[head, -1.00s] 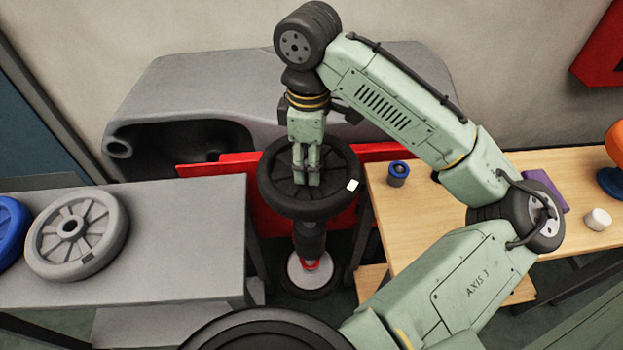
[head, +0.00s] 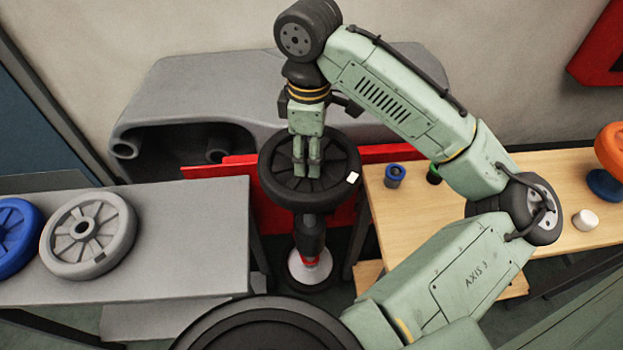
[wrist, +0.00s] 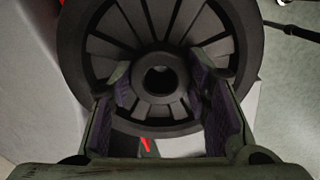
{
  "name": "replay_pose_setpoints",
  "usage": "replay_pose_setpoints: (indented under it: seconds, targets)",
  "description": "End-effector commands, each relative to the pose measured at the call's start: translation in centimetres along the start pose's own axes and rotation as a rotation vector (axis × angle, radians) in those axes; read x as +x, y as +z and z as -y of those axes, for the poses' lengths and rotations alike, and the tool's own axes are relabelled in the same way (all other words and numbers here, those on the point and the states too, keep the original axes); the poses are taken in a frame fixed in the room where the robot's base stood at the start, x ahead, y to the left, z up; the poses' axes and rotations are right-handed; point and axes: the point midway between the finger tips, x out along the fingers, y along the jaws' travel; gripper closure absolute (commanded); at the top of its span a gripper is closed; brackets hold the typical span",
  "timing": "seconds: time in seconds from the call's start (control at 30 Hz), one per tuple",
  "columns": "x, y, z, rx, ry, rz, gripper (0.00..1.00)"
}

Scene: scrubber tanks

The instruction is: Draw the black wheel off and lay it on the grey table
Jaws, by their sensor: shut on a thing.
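The black wheel (head: 336,167) lies flat, face up, between the two tables, above a dark upright post (head: 309,236) with a red band and a pale round base. I cannot tell whether the wheel is still seated on the post, as it hides the top. My gripper (head: 307,172) points down onto the wheel's middle and is shut on its hub. In the wrist view the gripper's fingers (wrist: 163,88) stand on both sides of the holed hub of the wheel (wrist: 98,50). The grey table (head: 190,215) is at the left.
A grey wheel (head: 118,233) and a blue wheel (head: 14,232) lie on the grey table's left part; its right part is bare. A wooden table (head: 440,222) at right bears a blue-topped item (head: 394,176), a white cup (head: 585,219) and an orange-and-blue item (head: 608,160). A grey tank shell stands behind.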

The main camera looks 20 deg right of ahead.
Motion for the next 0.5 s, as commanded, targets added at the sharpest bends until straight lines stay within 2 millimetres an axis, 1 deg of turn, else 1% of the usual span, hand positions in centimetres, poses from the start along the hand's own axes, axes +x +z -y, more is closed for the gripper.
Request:
replay_pose_setpoints:
  seconds: [0.33,0.5]
  targets:
    - [-0.18,0.01,-0.02,0.000,0.001,-0.001,1.00]
    - [-0.69,0.00,-0.02,0.000,0.001,-0.001,1.00]
